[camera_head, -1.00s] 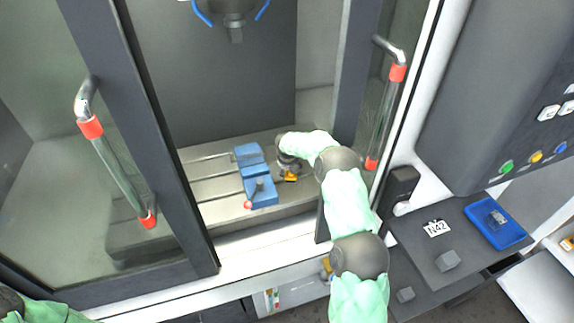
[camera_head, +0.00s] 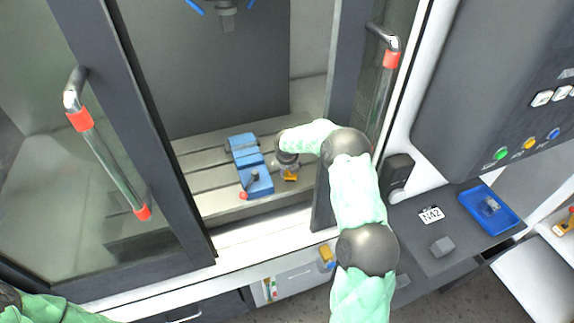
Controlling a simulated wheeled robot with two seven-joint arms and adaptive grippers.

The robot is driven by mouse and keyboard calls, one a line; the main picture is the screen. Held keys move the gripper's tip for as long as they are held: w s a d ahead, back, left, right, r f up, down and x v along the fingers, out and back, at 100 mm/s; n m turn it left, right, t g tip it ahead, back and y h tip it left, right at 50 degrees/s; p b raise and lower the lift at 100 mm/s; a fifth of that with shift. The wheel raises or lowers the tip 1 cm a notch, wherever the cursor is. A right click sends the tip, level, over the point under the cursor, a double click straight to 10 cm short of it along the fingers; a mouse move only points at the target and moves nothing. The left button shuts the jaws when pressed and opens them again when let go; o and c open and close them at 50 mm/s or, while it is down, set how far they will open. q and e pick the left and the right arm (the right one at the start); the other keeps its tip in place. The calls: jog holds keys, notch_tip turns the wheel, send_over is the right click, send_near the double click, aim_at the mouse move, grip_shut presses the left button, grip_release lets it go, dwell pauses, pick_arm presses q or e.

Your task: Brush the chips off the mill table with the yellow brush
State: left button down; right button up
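The mill table (camera_head: 205,180) is a pale slotted bed inside the open machine. A blue vise (camera_head: 248,163) with a red-tipped handle sits on it. My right arm reaches in through the doorway, and its gripper (camera_head: 289,177) is low over the table, just right of the vise. A small yellow piece (camera_head: 290,177), apparently part of the yellow brush, shows at the gripper's tip. The fingers are too small and hidden to read. I cannot make out chips at this size. My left arm shows only at the bottom left corner; its gripper is outside the view.
Door frames with red-ended handles (camera_head: 108,150) and (camera_head: 386,75) flank the opening. The spindle (camera_head: 226,15) hangs above. A side shelf holds a blue tray (camera_head: 490,209), an N42 card (camera_head: 431,214) and a grey block (camera_head: 442,246). A yellow item (camera_head: 326,256) is by the lower front panel.

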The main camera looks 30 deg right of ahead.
jog(key=shift+s+a+r, duration=0.1)
jog(key=shift+s+a, duration=0.05)
jog(key=shift+s, duration=0.45)
jog(key=shift+s+a+r, duration=0.1)
jog(key=shift+s, duration=0.5)
jog(key=shift+s+d+p, duration=0.15)
jog(key=shift+d+p, duration=0.2)
jog(key=shift+d, duration=0.45)
jog(key=shift+w+d+f+p, duration=0.1)
jog(key=shift+w+d+p, duration=0.1)
jog(key=shift+w+p, duration=0.5)
jog(key=shift+w+d+f+p, duration=0.1)
jog(key=shift+w+p, duration=0.1)
jog(key=shift+w, duration=0.4)
jog(key=shift+w+d+p, duration=0.15)
jog(key=shift+w+p, duration=0.1)
jog(key=shift+w, duration=0.4)
jog(key=shift+w+d+f+p, duration=0.1)
jog(key=shift+w+p, duration=0.1)
jog(key=shift+w, duration=0.4)
jog(key=shift+w+d, duration=0.25)
jog(key=shift+w, duration=0.75)
